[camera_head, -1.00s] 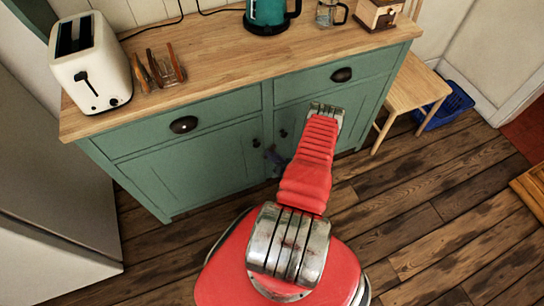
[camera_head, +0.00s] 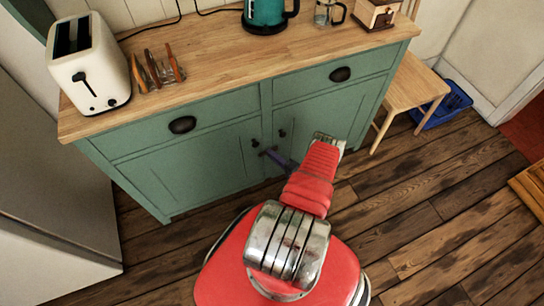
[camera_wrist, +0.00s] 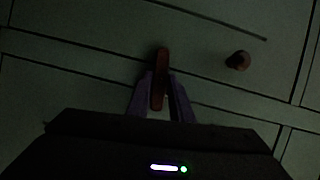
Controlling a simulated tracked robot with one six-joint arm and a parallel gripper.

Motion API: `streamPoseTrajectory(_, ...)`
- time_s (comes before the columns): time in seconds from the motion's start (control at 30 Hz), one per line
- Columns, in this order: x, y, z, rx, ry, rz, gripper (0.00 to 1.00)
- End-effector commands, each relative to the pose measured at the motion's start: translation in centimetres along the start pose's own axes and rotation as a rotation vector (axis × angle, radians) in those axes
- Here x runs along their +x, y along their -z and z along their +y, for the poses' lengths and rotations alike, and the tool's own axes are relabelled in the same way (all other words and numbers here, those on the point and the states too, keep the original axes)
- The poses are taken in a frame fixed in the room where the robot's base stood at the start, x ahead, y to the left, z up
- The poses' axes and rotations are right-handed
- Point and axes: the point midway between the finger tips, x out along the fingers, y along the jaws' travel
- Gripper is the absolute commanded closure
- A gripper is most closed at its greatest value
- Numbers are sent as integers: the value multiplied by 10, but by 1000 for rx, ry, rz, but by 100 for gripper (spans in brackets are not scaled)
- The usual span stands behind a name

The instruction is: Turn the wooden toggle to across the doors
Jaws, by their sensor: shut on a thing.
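The wooden toggle (camera_wrist: 160,75) is a small reddish-brown bar on the green cupboard doors (camera_head: 205,170). In the wrist view it lies between the two purple fingers of my gripper (camera_wrist: 160,85), which are shut on it. Its long side runs roughly square to the dark line (camera_wrist: 90,53) that looks like the gap between the doors, and it crosses that line. In the head view my gripper (camera_head: 270,154) reaches the doors just below the two dark knobs; the toggle is too small there to make out clearly.
A round knob (camera_wrist: 238,60) stands close to the right of the toggle in the wrist view. The worktop (camera_head: 225,70) juts out above the doors and carries a toaster (camera_head: 90,65) and a kettle (camera_head: 267,15). A stool (camera_head: 415,95) stands at right.

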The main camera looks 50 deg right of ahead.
Motion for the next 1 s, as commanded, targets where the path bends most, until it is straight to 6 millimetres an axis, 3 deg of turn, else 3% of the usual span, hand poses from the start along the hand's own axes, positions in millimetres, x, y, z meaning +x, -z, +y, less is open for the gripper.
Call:
streamPoseTrajectory(0.3,0,-2,3,117,38,0,100)
streamPoseTrajectory(0.77,-1,-2,2,132,43,2,100)
streamPoseTrajectory(0.8,-1,-2,2,131,43,2,78)
streamPoseTrajectory(1.0,-1,-1,2,130,45,2,64)
